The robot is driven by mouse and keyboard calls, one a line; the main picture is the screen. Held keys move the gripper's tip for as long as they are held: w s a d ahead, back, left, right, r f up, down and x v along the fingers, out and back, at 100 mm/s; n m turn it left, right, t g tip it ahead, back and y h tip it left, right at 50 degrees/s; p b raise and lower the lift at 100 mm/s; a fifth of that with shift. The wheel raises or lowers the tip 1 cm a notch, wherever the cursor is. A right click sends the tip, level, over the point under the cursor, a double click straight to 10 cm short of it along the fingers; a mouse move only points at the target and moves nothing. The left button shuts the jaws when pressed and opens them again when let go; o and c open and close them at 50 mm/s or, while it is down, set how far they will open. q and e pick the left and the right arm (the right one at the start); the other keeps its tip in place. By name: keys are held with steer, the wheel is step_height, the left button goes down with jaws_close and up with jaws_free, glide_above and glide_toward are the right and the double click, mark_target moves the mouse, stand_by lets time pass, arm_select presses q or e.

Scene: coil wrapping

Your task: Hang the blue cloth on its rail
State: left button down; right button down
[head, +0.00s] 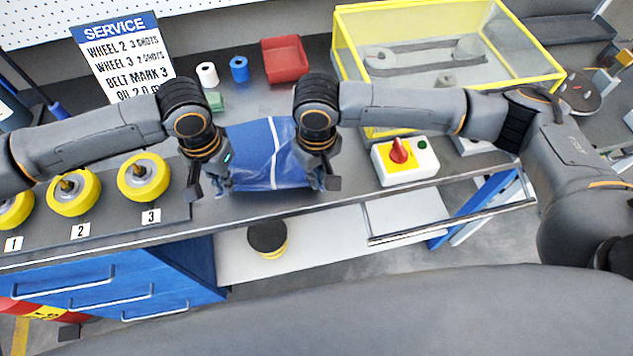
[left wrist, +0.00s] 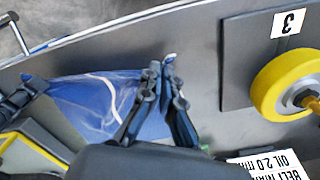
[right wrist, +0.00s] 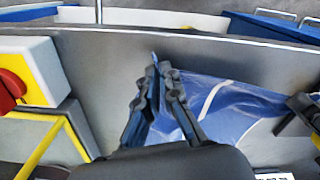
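The blue cloth (head: 265,155), with a white stripe, is stretched between my two grippers just above the bench. My left gripper (head: 220,190) is shut on one near corner; in the left wrist view, a bit of cloth shows at the fingertips (left wrist: 168,60). My right gripper (head: 322,185) is shut on the other near corner, also seen in the right wrist view (right wrist: 154,62). The cloth's far part is partly hidden behind my wrists. The silver rail (head: 450,223) runs along the bench front at the right, apart from the cloth and bare.
Yellow wheels (head: 145,178) stand at the left on a plate. A box with a red knob (head: 400,160) stands right of the cloth. A yellow-framed clear case (head: 450,50), a red bin (head: 285,60) and a service sign (head: 120,55) are behind. A dark-topped yellow item (head: 267,238) is below.

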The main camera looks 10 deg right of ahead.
steer(key=shift+r, duration=1.15)
